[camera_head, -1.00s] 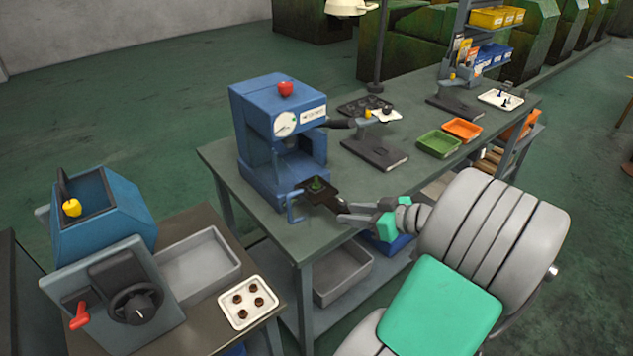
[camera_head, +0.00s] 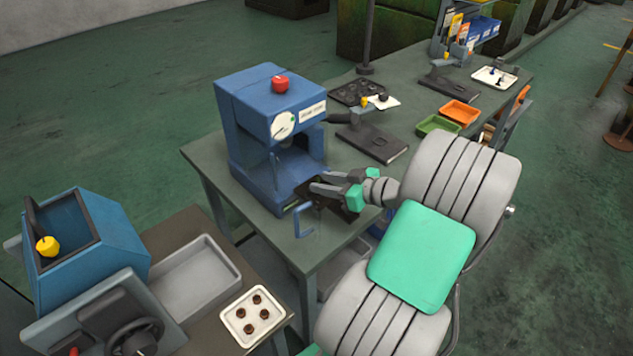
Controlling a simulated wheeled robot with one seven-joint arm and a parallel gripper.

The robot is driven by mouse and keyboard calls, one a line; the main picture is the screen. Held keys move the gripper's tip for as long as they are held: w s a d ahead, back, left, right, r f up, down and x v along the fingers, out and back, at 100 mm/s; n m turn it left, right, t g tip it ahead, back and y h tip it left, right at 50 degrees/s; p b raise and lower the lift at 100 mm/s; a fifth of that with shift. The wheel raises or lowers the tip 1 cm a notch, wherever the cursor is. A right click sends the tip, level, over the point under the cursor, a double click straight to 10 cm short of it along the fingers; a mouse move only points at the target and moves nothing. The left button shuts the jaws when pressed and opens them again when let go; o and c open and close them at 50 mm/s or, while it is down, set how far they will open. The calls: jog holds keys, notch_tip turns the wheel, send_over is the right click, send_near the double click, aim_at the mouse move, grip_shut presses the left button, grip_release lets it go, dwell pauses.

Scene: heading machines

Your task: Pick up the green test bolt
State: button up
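The green test bolt does not show now. The black plate (camera_head: 345,212) at the front of the blue press (camera_head: 262,135), where a small green piece showed earlier, is partly covered by my gripper. My gripper (camera_head: 313,185), grey with green parts, reaches in from the right over this plate. Its fingertips are close to the press opening. The fingers are small and overlap the dark plate, so I cannot tell how far apart they are or whether anything is between them.
A blue handle (camera_head: 303,222) sticks out at the front of the press, just left of my gripper. A dark stand (camera_head: 372,143), a green tray (camera_head: 438,125) and an orange tray (camera_head: 460,112) stand farther right on the bench. A white tray (camera_head: 234,318) with brown pieces is at lower left.

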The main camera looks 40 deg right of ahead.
jog(key=x, duration=0.2)
jog(key=shift+w+a, duration=0.1)
jog(key=shift+w, duration=0.15)
jog(key=shift+c, duration=0.4)
grip_shut()
